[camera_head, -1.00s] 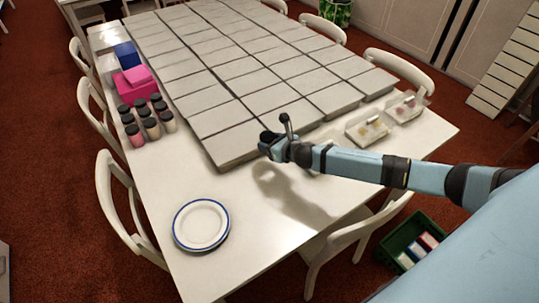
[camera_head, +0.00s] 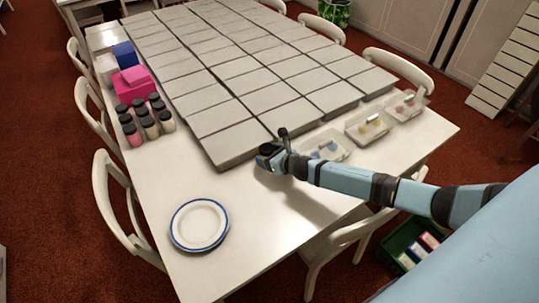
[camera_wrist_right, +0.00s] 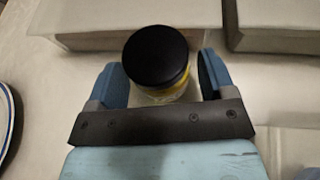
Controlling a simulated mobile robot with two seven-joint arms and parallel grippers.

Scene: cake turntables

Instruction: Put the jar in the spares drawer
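My right gripper (camera_head: 268,156) is over the near part of the white table, by the near corner of the grey block of boxes. In the right wrist view its two blue fingers (camera_wrist_right: 163,82) sit on either side of the jar (camera_wrist_right: 157,58). The jar is upright, with a black lid and a yellow band below it; its lower part is hidden by the gripper. My left gripper is out of view. I cannot pick out a spares drawer in either view.
A blue-rimmed plate (camera_head: 199,224) lies at the near left. Several black-lidded jars (camera_head: 148,128) and pink boxes (camera_head: 133,83) stand along the left edge. Clear trays (camera_head: 368,127) line the right side. A green crate (camera_head: 405,247) is on the floor. Chairs surround the table.

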